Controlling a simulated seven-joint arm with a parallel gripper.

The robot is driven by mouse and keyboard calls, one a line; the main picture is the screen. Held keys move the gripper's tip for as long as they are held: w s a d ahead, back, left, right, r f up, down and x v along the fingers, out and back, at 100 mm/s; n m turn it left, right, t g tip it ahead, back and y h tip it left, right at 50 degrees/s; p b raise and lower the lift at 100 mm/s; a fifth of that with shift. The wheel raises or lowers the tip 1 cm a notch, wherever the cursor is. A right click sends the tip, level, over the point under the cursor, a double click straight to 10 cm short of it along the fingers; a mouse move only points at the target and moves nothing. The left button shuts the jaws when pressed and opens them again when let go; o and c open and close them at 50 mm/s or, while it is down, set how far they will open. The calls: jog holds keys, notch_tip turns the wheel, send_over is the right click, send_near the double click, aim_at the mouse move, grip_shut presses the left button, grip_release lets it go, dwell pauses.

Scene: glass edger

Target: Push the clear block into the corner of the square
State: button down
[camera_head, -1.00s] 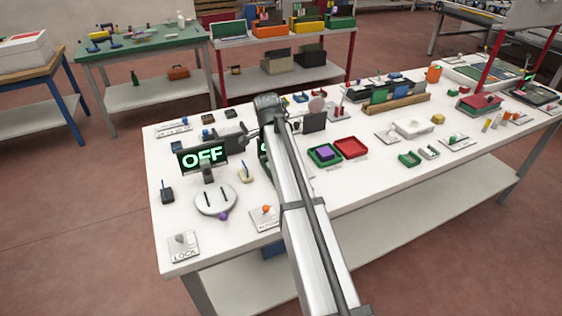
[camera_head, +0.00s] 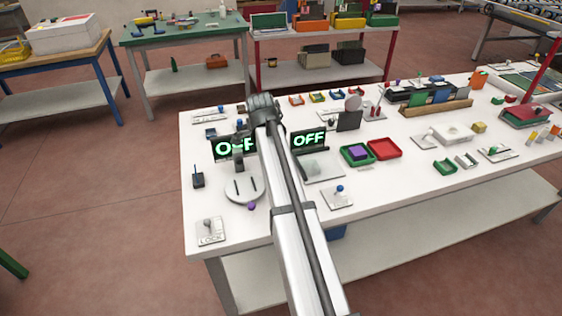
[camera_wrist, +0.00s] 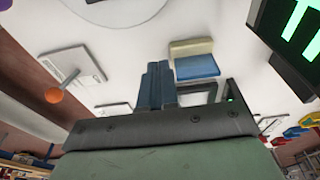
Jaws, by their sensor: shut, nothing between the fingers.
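A pale, see-through block (camera_head: 311,166), which I take to be the clear block, seems to lie on a light grey plate (camera_head: 329,174) just right of my arm. Its edges are faint, and I cannot make out the square or its corner. The clear block is not clearly seen in the wrist view.
Two OFF displays (camera_head: 308,140) stand on either side of my arm, the left one (camera_head: 224,148) behind a round grey disc (camera_head: 236,190). A blue-knobbed lever plate (camera_head: 338,197) is in front. Green (camera_head: 346,160) and red trays (camera_head: 397,152) are to the right.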

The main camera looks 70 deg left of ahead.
aim_at(311, 165)
jog(key=c, duration=1.8)
grip_release()
jog(key=shift+o, duration=0.7)
jog(key=shift+w+r, duration=0.15)
jog(key=shift+w, duration=0.05)
jog(key=o, duration=1.1)
jog(key=shift+g, duration=0.9)
jog(key=w+r, duration=0.9)
jog(key=w, duration=0.1)
jog(key=shift+w+r, duration=0.35)
jog(key=shift+r, duration=0.05)
jog(key=shift+c, duration=0.2)
jog(key=shift+o, duration=1.4)
jog(key=shift+w+d+r, duration=0.15)
jog(key=shift+w+r, duration=0.2)
notch_tip(311, 165, down, 14)
jog(key=shift+r, duration=0.1)
